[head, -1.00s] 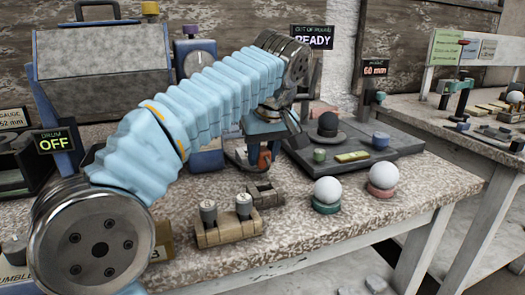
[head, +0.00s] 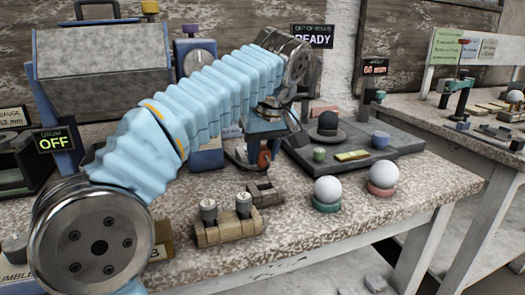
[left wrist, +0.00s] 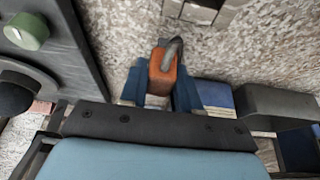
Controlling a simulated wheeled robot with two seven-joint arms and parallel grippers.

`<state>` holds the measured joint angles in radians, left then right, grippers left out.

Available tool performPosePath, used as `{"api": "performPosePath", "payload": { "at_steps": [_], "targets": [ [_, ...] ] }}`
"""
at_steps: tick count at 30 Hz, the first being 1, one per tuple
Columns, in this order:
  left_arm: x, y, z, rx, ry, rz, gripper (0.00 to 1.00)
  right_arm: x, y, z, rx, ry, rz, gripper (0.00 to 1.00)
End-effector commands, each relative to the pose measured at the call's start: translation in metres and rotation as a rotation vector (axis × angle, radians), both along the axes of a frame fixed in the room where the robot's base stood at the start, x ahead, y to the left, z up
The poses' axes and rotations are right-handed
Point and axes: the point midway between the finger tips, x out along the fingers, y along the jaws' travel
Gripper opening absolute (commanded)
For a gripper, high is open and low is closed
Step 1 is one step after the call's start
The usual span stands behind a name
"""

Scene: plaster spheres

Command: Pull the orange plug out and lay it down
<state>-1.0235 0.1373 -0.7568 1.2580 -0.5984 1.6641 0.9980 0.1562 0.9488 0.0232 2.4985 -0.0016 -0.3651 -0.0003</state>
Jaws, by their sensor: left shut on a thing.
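The orange plug (left wrist: 163,76) is between the two blue fingers of my left gripper (left wrist: 161,93) in the left wrist view. The gripper is shut on it. A grey cable end curves out of the plug's top. In the head view the left gripper (head: 257,157) points down over the bench, left of the dark grey plate, and only a small orange patch of the plug (head: 264,158) shows. A dark cable curves beside it. I cannot tell whether the plug still touches a socket or the bench. My right gripper is in neither view.
A wooden block with two metal-topped cylinders (head: 227,232) and a smaller wooden block (head: 264,193) stand in front of the gripper. Two white spheres (head: 328,189) (head: 383,174) rest on stands to the right. The dark plate (head: 385,152) holds small parts.

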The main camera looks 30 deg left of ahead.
Motion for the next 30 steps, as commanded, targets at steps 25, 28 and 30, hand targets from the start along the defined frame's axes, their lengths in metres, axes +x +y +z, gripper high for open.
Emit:
{"api": "performPosePath", "payload": {
  "at_steps": [25, 28, 30],
  "targets": [
    [0.0, 0.0, -0.008, 0.0, 0.0, 0.0, 0.0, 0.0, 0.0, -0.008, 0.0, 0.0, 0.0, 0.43],
    [0.0, 0.0, -0.01, 0.0, 0.0, 0.0, 0.0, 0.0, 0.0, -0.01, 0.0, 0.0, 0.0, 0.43],
    [0.0, 0.0, -0.012, 0.0, 0.0, 0.0, 0.0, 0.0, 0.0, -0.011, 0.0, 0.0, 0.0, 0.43]
  ]
}}
